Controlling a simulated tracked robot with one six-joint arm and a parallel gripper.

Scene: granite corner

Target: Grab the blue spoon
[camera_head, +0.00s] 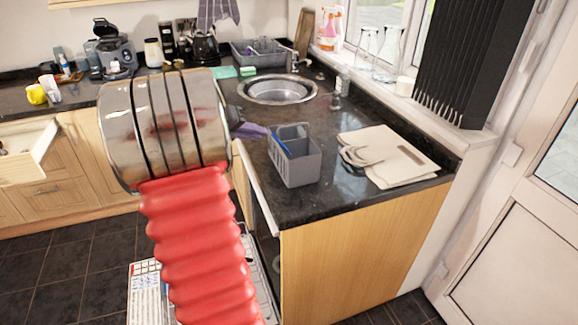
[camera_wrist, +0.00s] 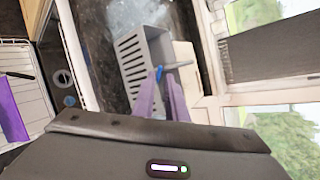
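The blue spoon (camera_head: 280,145) stands tilted in a grey slotted basket (camera_head: 297,168) on the dark granite counter; only its handle shows. In the wrist view, the spoon's blue end (camera_wrist: 158,73) appears near my fingertips, with the basket (camera_wrist: 132,62) behind. My gripper (camera_wrist: 163,78) has two purple fingers with a gap between them, so it is open. I cannot tell whether a finger touches the spoon. In the head view, a purple part of my gripper (camera_head: 250,131) shows left of the basket; my metal wrist hides the rest.
A folded beige cloth or board (camera_head: 390,157) lies right of the basket. A round sink (camera_head: 278,90) and a grey dish rack (camera_head: 262,52) are behind. An open drawer (camera_head: 28,150) is at left. A white rack (camera_head: 145,292) sits below the counter.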

